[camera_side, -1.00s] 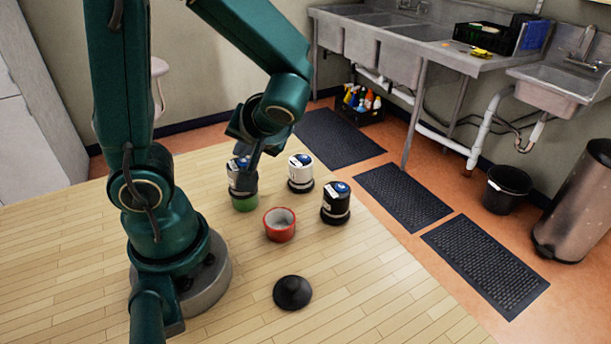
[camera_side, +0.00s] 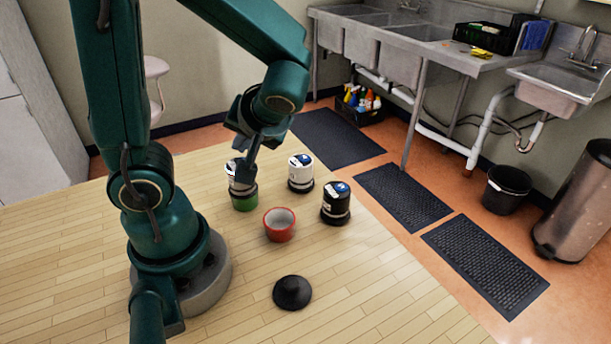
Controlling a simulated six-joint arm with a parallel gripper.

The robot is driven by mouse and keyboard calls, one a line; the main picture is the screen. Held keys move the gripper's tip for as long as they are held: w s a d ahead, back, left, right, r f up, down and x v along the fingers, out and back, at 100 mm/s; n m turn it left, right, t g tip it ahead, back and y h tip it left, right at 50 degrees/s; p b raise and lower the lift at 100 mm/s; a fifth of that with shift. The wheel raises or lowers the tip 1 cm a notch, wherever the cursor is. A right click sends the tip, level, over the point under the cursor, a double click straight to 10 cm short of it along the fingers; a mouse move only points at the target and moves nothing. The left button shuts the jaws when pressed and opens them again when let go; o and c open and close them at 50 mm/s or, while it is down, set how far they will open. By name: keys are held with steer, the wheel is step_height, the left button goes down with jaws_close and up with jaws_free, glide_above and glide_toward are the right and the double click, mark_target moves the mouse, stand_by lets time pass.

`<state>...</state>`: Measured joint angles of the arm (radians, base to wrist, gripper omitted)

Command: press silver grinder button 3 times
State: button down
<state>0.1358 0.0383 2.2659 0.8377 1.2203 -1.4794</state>
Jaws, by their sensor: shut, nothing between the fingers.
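The silver grinder (camera_side: 233,169) has a pale body with a dark lower band. It stands on the wooden table, partly hidden behind my gripper. A green cup-like piece (camera_side: 244,203) shows directly below its dark band; I cannot tell whether the grinder sits in it or behind it. My gripper (camera_side: 244,178) is shut and empty, pointing down, with its tips overlapping the grinder's upper part in this view. The grinder's button is hidden, and I cannot tell whether the tips touch it.
A white grinder (camera_side: 300,174) and a black grinder (camera_side: 335,204) stand to the right. A red bowl (camera_side: 279,225) is in front, and a black lid-like piece (camera_side: 292,292) lies nearer. The table (camera_side: 370,290) is clear at front right.

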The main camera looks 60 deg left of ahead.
steer(key=shift+r, duration=0.1)
step_height(320, 180, up, 6)
steer(key=shift+f, duration=0.1)
stand_by(0.7)
stand_by(0.4)
steer(key=d+f+m+t+h, duration=0.2)
steer(key=d+m+t+h, duration=0.4)
steer(key=d, duration=0.8)
steer(key=m+h, duration=0.3)
steer(key=m, duration=0.1)
steer(key=shift+w+d+t, duration=0.2)
steer(key=shift+w+t, duration=0.1)
steer(key=shift+w, duration=0.05)
